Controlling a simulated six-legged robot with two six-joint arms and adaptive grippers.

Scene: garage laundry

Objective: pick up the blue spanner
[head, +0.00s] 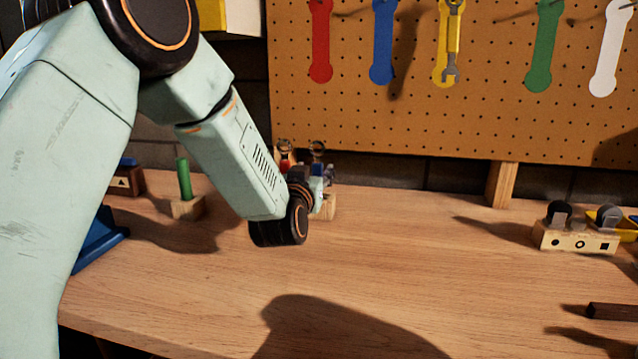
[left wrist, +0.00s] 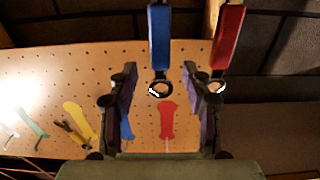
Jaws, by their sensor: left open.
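The blue spanner (head: 317,169) stands upright, ring end up, at a wooden block (head: 329,207) on the bench. In the left wrist view the blue spanner (left wrist: 160,38) hangs down from the top, its dark ring end between my fingertips. My left gripper (left wrist: 161,88) is open around that ring end, with a gap on both sides. In the head view the gripper is mostly hidden behind my wrist. A red spanner (head: 285,163) stands to the left of the blue one; in the wrist view the red spanner (left wrist: 229,38) is close by the right finger.
Behind is a pegboard (head: 420,120) with coloured tool outlines and a spanner (head: 452,45) hanging on the yellow one. A green peg (head: 184,178) on a block stands left, a wooden block with knobs (head: 578,239) right. The bench front (head: 400,290) is clear.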

